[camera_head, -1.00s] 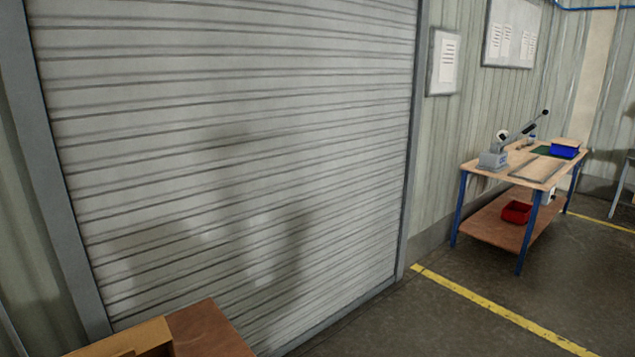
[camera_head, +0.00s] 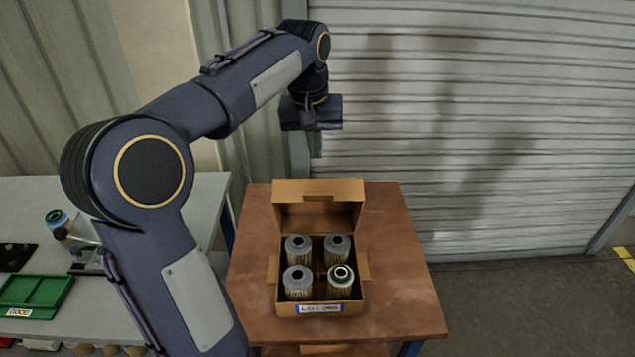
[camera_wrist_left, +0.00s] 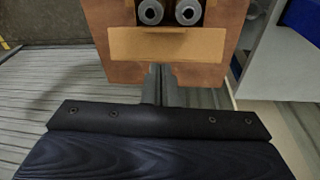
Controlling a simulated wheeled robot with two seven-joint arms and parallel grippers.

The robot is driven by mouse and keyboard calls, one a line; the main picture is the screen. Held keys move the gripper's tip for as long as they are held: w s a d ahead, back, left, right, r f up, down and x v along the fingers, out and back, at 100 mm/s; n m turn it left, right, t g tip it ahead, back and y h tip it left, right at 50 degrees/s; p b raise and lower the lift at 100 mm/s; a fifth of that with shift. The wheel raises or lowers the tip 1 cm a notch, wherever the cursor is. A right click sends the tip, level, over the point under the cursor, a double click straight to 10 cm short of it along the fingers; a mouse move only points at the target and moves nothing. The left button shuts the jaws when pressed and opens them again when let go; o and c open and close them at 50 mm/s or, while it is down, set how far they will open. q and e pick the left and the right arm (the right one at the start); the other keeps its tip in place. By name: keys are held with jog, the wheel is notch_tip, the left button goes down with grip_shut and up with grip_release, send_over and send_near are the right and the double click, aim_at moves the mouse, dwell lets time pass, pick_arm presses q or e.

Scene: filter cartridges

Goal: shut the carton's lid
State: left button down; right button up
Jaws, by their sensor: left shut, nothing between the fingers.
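The cardboard carton (camera_head: 268,270) stands on a brown table, its lid (camera_head: 318,190) raised upright at the back edge and its side flaps spread out. My right gripper is out of view.
The brown table (camera_head: 400,290) has bare room to the right of the carton. A ribbed shutter (camera_head: 490,120) stands behind.

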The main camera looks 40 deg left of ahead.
aim_at(317, 183)
pick_arm(q)
jog(key=shift+n+g+y, duration=0.4)
jog(key=shift+n, duration=0.2)
jog(key=w+a+f, duration=0.1)
jog(key=f, duration=0.2)
jog(key=w+a+f, duration=0.1)
jog(key=w+f, duration=0.1)
jog(key=f, duration=0.1)
jog(key=w+a+f, duration=0.1)
jog(key=f, duration=0.2)
jog(key=shift+w+a+f, duration=0.2)
jog(key=shift+a+f, duration=0.05)
jog(key=shift+f, duration=0.1)
jog(key=shift+s+d+f+p, duration=0.2)
jog(key=shift+s+d, duration=0.35)
jog(key=shift+s, duration=0.1)
jog(key=shift+s+d+f+p, duration=0.15)
jog(key=shift+s+d, duration=0.35)
jog(key=shift+s, duration=0.1)
jog(key=shift+s+d+f, duration=0.15)
jog(key=shift+d+f, duration=0.05)
jog(key=shift+f, duration=0.05)
